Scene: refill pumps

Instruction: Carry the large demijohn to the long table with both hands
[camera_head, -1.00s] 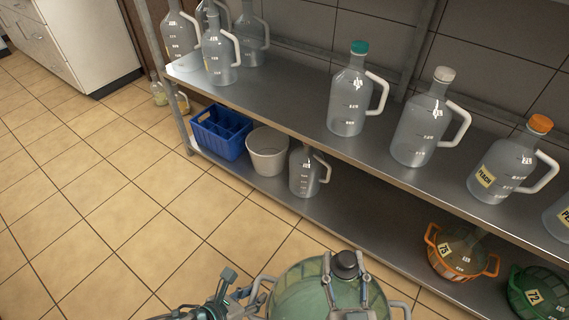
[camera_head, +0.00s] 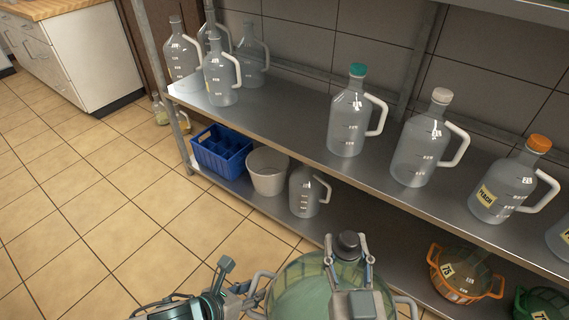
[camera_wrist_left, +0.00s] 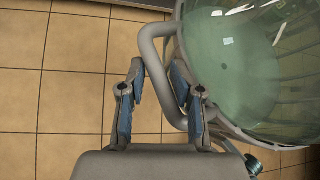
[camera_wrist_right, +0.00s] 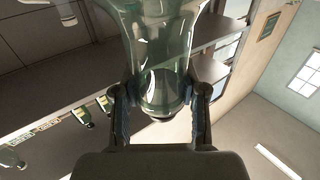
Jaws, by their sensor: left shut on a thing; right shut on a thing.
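The large demijohn (camera_head: 312,292) is green glass with a black cap (camera_head: 347,245), at the bottom of the head view, its lower part cut off. It has a grey handle on each side. My left gripper (camera_head: 247,291) is shut on the left handle (camera_wrist_left: 176,88), beside the glass in the left wrist view. My right gripper (camera_head: 348,262) is shut on the neck, just below the cap, one finger on each side. The neck (camera_wrist_right: 163,88) also shows between its fingers in the right wrist view. I cannot identify the long table in these frames.
A metal shelf rack (camera_head: 270,130) ahead holds several clear jugs, a blue crate (camera_head: 221,150), a white bucket (camera_head: 267,172) and an orange basket (camera_head: 466,275). A white cabinet (camera_head: 85,60) with a wooden top stands far left. The tiled floor (camera_head: 90,215) at left is clear.

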